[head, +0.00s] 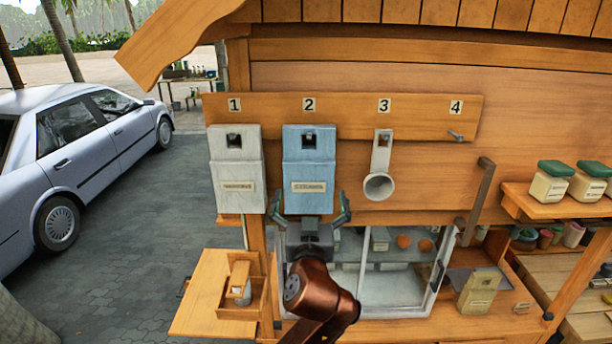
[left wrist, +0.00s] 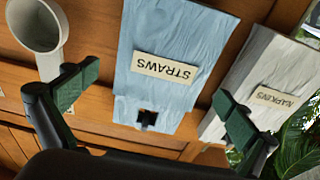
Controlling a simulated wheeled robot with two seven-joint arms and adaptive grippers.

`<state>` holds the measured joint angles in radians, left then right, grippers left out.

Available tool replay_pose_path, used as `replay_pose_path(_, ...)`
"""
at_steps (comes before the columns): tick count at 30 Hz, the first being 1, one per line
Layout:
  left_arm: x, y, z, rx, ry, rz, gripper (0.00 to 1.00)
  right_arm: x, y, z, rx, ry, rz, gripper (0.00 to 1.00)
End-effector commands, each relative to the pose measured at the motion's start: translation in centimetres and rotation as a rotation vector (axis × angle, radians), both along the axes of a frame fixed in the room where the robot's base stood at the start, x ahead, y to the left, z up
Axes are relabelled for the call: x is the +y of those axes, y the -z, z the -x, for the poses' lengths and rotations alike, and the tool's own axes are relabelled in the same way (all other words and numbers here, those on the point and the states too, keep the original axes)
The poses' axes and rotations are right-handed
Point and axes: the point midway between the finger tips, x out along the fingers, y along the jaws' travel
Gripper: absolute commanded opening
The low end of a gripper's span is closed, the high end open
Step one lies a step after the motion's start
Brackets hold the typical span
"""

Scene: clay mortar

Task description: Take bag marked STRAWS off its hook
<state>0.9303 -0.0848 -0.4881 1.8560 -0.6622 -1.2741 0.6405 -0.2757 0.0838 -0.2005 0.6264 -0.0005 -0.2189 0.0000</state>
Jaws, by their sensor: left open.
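The light blue bag marked STRAWS (head: 309,170) hangs on the hook under number 2 on the wooden board. It also shows in the left wrist view, with its label (left wrist: 164,68) upside down and its dark hook hole (left wrist: 146,118) near the lower end. My left gripper (head: 312,208) is open just in front of the lower part of the bag. Its green-padded fingers (left wrist: 155,100) stand apart to either side of the bag, and I see no contact. My right gripper is not in view.
A whitish bag marked NAPKINS (head: 237,170) hangs close on the left under 1. A white scoop (head: 380,180) hangs under 3; peg 4 (head: 455,135) is bare. A glass-fronted cabinet (head: 388,270) is below. Jars (head: 550,182) stand on a right shelf.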

Motion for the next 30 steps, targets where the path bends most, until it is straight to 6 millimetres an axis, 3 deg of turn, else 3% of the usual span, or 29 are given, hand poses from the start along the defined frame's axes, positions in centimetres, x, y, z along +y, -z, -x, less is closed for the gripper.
replay_pose_path(4,0.8,-0.4,-1.5,0.0,-0.015,-0.003,1.0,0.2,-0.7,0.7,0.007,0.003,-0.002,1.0)
replay_pose_path(9,1.4,-0.6,-3.2,0.001,-0.025,-0.003,1.0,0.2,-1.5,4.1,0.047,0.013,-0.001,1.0)
replay_pose_path(12,1.5,-0.7,-4.6,0.002,-0.027,-0.006,1.0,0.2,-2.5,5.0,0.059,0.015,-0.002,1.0)
replay_pose_path(18,1.3,-0.8,-7.1,0.0,-0.024,-0.004,1.0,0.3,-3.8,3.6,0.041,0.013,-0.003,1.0)
replay_pose_path(24,1.1,-0.6,-7.5,0.0,-0.02,-0.001,1.0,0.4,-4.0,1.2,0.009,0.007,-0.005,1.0)
replay_pose_path(27,1.0,-0.6,-7.5,0.001,-0.019,-0.001,1.0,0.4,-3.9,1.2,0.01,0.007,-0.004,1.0)
replay_pose_path(30,1.0,-0.6,-7.5,0.0,-0.018,-0.001,0.93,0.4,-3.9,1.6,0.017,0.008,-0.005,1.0)
